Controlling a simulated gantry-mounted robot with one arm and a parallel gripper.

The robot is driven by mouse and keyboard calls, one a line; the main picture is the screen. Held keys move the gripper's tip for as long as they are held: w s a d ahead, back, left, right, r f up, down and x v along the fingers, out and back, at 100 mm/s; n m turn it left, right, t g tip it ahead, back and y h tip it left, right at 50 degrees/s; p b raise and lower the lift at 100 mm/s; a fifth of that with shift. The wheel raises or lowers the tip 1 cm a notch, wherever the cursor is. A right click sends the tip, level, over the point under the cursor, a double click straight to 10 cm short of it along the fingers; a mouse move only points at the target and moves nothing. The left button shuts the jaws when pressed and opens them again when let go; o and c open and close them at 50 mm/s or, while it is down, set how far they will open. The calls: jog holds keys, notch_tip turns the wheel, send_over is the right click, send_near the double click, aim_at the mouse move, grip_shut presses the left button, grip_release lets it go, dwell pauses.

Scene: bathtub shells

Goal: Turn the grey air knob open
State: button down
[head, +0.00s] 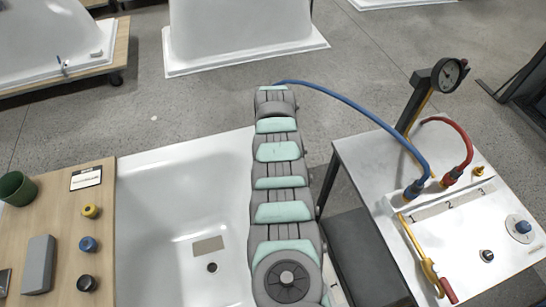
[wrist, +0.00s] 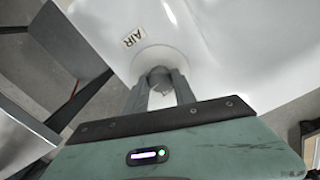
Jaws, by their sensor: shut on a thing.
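The grey air knob (wrist: 159,73) sits on a round white base on the white shell, shown in the wrist view beside a label reading AIR (wrist: 134,37). My gripper (wrist: 157,84) is shut on the knob, one finger on each side. The fingers partly cover the knob, and I cannot tell how far it is turned. In the head view my arm hides the knob and gripper.
A white bathtub shell (head: 150,210) lies left of my arm, with a wooden board (head: 60,235) holding small knobs beside it. At right stands a table (head: 470,240) with a gauge (head: 449,74), a blue hose (head: 370,115) and a red hose (head: 458,130).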

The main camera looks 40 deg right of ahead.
jog(key=shift+m, duration=0.4)
dwell(0.3)
jog(key=c, duration=1)
grip_release()
jog(key=shift+r, duration=0.1)
notch_tip(320, 180, up, 11)
jog(key=shift+f+p, duration=0.2)
jog(key=shift+p, duration=0.65)
